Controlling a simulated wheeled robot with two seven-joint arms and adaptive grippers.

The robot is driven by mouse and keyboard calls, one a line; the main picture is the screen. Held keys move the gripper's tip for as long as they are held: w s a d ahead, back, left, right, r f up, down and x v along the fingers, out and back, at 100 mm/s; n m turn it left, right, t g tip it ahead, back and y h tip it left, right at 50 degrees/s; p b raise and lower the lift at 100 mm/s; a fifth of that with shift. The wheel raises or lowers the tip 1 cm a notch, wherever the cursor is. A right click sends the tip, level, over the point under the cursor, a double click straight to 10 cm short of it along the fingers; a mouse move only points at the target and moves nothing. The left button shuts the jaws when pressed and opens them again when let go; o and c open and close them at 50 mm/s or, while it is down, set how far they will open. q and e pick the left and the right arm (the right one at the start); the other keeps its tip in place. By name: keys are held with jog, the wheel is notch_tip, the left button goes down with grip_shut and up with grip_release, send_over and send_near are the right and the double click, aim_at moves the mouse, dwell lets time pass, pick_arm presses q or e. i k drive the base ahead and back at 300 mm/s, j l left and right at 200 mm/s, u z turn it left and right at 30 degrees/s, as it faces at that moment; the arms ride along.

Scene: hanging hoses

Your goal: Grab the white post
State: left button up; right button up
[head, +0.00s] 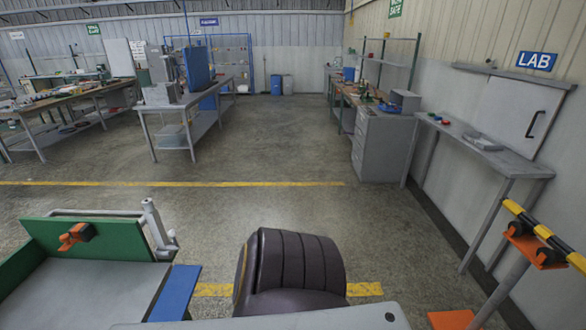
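Neither of my grippers is in view.
The green panel (110,238) with an orange and black fitting (76,237) backs a grey tabletop (85,290). A dark padded seat (292,265) is at the bottom middle. A yellow-black bar (540,232) is at the right. The floor beyond is clear.

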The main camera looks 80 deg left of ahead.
aim_at(153, 217)
jog(key=u, duration=3.95)
jog(key=i+l+u, duration=0.35)
jog(key=l, duration=0.2)
jog(key=i+l+u, duration=0.2)
jog(key=l, duration=0.15)
